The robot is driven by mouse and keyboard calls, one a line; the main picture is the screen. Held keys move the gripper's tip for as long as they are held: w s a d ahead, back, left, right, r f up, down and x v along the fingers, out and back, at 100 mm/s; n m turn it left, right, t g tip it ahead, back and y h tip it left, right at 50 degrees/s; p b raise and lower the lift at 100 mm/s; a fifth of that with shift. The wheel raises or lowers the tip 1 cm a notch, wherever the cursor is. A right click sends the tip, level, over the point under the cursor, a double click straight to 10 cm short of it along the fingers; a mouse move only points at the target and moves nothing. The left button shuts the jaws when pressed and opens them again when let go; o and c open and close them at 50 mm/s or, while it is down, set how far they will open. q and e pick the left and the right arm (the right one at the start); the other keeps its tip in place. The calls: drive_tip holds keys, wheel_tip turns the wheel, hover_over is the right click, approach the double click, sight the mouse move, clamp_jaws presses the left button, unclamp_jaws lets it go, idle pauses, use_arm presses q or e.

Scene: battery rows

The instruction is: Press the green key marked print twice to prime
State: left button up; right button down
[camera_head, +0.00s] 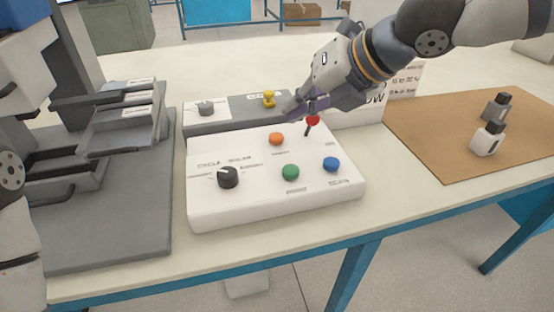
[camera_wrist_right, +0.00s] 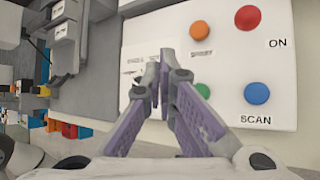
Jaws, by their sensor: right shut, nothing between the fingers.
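The green key (camera_head: 290,172) is a round cap at the front of the white control panel (camera_head: 215,212), left of the blue key. Its label is too small to read in the head view. In the right wrist view the green key (camera_wrist_right: 203,91) is partly hidden behind a finger. My right gripper (camera_head: 297,112) is above the back of the panel, behind the green key and apart from it. Its purple-grey fingers (camera_wrist_right: 164,66) are shut and empty. My left gripper is not in view.
A grey box (camera_head: 235,107) stands behind. A brown mat (camera_head: 440,150) lies right; a grey machine (camera_head: 110,200) stands left.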

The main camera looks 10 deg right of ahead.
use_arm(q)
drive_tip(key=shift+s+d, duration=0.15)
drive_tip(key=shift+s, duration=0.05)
use_arm(e)
drive_tip(key=shift+s+d, duration=0.15)
wheel_tip(320, 180, down, 4)
drive_tip(key=shift+f, duration=0.1)
drive_tip(key=b, duration=0.2)
hover_over(294, 167)
wheel_tip(294, 167, down, 4)
drive_tip(key=shift+f, duration=0.45)
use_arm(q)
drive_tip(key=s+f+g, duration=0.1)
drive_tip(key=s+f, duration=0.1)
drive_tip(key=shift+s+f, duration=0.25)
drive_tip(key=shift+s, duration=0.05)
use_arm(e)
drive_tip(key=shift+r, duration=0.1)
idle(0.3)
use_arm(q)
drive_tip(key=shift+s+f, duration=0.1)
use_arm(e)
drive_tip(key=shift+f, duration=0.45)
